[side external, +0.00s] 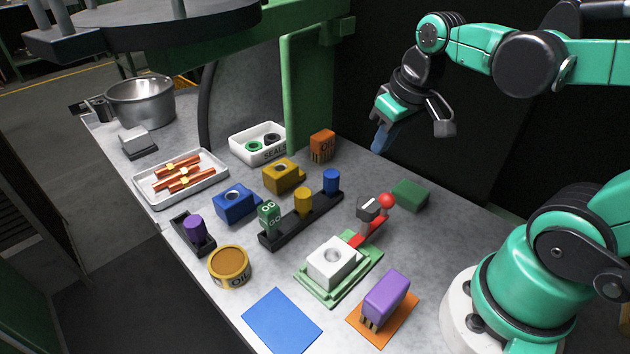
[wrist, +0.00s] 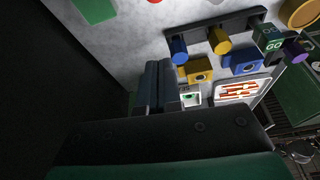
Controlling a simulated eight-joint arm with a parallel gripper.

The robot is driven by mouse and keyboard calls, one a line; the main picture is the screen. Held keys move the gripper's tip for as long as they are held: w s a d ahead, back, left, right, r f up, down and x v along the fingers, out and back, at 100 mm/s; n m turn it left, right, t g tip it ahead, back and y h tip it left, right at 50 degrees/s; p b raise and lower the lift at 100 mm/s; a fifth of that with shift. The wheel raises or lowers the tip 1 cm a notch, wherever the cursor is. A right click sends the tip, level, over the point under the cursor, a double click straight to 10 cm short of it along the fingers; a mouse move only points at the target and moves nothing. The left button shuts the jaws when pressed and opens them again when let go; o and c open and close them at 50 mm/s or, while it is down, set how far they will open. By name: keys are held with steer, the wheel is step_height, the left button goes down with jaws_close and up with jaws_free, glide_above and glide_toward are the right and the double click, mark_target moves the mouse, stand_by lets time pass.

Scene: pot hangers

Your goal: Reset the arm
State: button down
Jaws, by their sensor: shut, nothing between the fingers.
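My gripper (side external: 381,139) hangs above the far right part of the grey table in the side external view. Its blue fingers point down and are shut with nothing between them. In the wrist view the shut fingers (wrist: 156,88) show side by side at the middle. My gripper is apart from every object. The nearest things below it look to be the orange-brown block (side external: 322,144) and the green block (side external: 411,194).
A black rack (side external: 285,225) holds green, yellow and blue pegs mid-table. A white block (side external: 334,262) sits on a green base with a red-knobbed lever. Also there are a purple block (side external: 385,297), a seals tray (side external: 240,148), a rod tray (side external: 145,185) and a metal pot (side external: 140,103).

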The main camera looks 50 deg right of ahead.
steer(key=shift+r, duration=0.15)
steer(key=a+t, duration=0.1)
steer(key=a, duration=0.1)
steer(key=w+a+n+t, duration=0.1)
steer(key=a+t, duration=0.1)
steer(key=a, duration=0.1)
steer(key=shift+w+a+t, duration=0.1)
steer(key=shift+w+t, duration=0.1)
steer(key=shift+t, duration=0.1)
steer(key=c, duration=1.5)
jaws_free()
